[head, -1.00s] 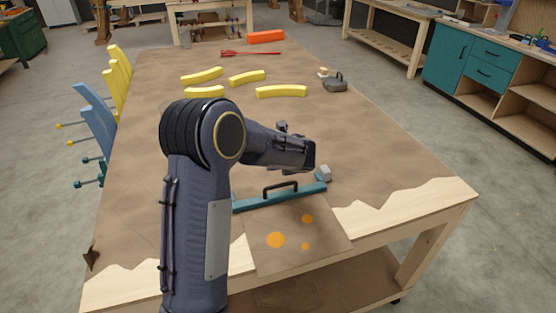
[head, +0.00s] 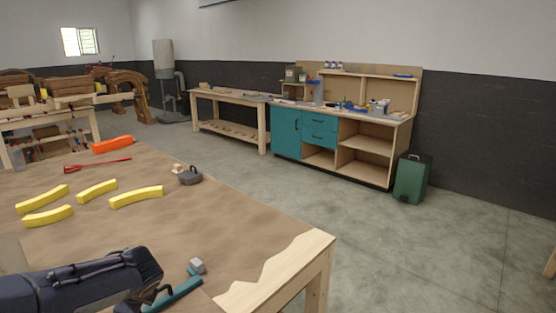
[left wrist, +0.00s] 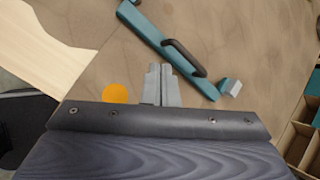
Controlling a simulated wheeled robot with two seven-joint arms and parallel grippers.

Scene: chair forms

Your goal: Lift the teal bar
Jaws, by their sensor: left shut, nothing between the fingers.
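The teal bar (head: 178,294) lies at the near edge of the brown-topped table (head: 225,240), partly cut off by the bottom of the head view. In the left wrist view, the teal bar (left wrist: 143,24) lies diagonally, with a black handle (left wrist: 184,58) on top. My right gripper is not in view.
Yellow curved pieces (head: 136,197), a dark grey lidded object (head: 190,176), a red tool (head: 97,164) and an orange block (head: 112,144) lie farther back on the table. An orange spot (left wrist: 115,93) shows near the gripper. A teal cabinet bench (head: 287,133) stands beyond open floor.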

